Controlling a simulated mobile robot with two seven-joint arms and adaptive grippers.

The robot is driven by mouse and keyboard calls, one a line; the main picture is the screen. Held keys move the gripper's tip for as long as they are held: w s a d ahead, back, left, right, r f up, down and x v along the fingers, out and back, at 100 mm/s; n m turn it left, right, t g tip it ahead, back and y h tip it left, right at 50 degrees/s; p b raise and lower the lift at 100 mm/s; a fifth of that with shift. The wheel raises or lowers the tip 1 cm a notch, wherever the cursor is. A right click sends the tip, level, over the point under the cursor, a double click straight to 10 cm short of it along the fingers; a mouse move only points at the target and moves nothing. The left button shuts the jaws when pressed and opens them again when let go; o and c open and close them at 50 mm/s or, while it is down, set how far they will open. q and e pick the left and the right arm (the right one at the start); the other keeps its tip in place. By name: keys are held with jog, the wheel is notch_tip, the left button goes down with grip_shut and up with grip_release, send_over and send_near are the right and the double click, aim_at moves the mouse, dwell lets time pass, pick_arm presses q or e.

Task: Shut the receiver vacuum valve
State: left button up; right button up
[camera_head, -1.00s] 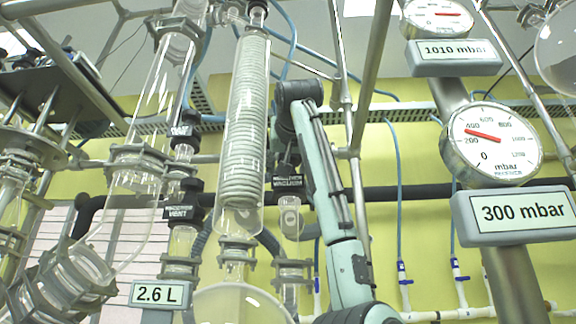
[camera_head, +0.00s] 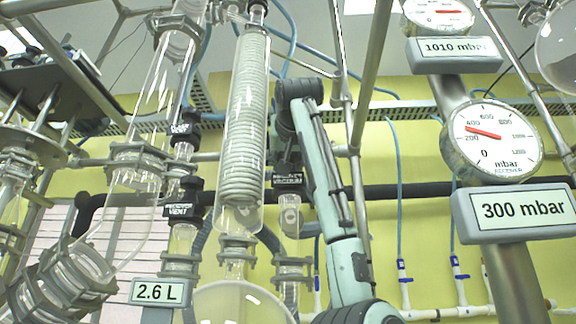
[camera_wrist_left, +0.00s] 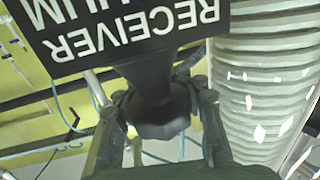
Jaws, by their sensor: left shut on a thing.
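The black receiver vacuum valve (camera_head: 288,180) is in the middle of the head view, right of the coiled glass condenser and above a short glass elbow. Its label also shows upside down and cut off at the top of the left wrist view, with the dark valve knob (camera_wrist_left: 158,118) below it. My left gripper (camera_wrist_left: 160,100) has one finger on each side of this knob and is shut on it. In the head view my left gripper (camera_head: 284,150) is small and dark, partly hidden behind my own arm. My right gripper is not in view.
The coiled condenser (camera_head: 245,120) stands close beside the valve and fills the right of the left wrist view. A receiver vent valve (camera_head: 182,205) is further left. The receiver gauge display (camera_head: 520,210) reads 300 mbar; another display (camera_head: 455,49) reads 1010 mbar. Metal rods (camera_head: 368,80) stand right of my arm.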

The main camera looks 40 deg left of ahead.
pick_arm(q)
jog(key=shift+m+t+h, duration=0.3)
jog(key=shift+t, duration=0.1)
jog(key=m+t+h, duration=0.2)
jog(key=h, duration=0.1)
jog(key=w+d+m+t+h+b, duration=0.1)
jog(key=m+h, duration=0.1)
jog(key=shift+d+t, duration=0.1)
jog(key=shift+t, duration=0.3)
jog(key=m+h, duration=0.1)
jog(key=h, duration=0.1)
jog(key=d+m+t+h, duration=0.1)
jog(key=m+h, duration=0.2)
jog(key=h, duration=0.2)
jog(key=shift+w+d+m+t, duration=0.15)
jog(key=shift+d+m+t, duration=0.15)
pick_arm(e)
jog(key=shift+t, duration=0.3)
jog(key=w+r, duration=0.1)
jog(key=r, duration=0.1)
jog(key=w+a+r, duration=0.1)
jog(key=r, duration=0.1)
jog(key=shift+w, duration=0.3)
pick_arm(q)
jog(key=shift+h, duration=0.3)
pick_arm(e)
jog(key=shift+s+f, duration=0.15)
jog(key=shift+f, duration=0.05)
